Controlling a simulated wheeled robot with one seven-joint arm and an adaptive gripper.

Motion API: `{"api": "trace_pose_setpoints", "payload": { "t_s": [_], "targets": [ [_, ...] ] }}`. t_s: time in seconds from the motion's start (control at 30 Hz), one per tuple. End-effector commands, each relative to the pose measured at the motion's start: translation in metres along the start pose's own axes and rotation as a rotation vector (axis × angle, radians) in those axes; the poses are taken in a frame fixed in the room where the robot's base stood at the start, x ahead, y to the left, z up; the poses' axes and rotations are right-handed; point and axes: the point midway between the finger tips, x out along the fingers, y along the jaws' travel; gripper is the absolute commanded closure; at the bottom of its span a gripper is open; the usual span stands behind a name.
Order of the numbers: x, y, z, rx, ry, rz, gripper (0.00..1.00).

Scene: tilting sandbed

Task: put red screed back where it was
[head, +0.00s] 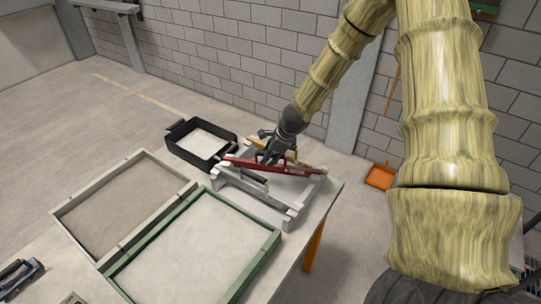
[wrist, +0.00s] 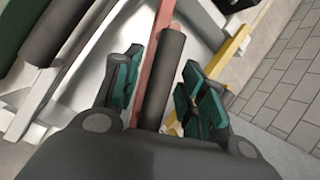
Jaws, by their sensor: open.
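The red screed (head: 300,170) is a long red bar lying across the pale grey rack (head: 290,212) at the table's right end. My gripper (head: 268,155) is at the rack, over the middle of the screed. In the wrist view, the red screed (wrist: 146,90) runs between my open gripper's (wrist: 160,85) green-padded fingers, with a dark grey cylindrical grip (wrist: 163,75) alongside it. Gaps show between the pads and the grip. I cannot tell how the screed's hidden middle sits on the rack.
A yellow bar (head: 258,143) lies behind the red one on the rack. A black tray (head: 205,161) stands behind-left. A grey-framed bed (head: 75,199) and a green-framed sandbed (head: 250,258) fill the table to the left. A dark tool (head: 18,272) lies at lower left.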

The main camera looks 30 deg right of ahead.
Motion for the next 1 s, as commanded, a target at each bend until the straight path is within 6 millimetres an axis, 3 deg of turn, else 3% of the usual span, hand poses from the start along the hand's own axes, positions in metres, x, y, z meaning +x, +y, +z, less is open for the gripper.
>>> {"api": "trace_pose_setpoints", "payload": {
  "t_s": [1.0],
  "targets": [
    [-0.119,-0.002,0.004,-0.002,0.000,-0.001,0.59]
  ]
}}
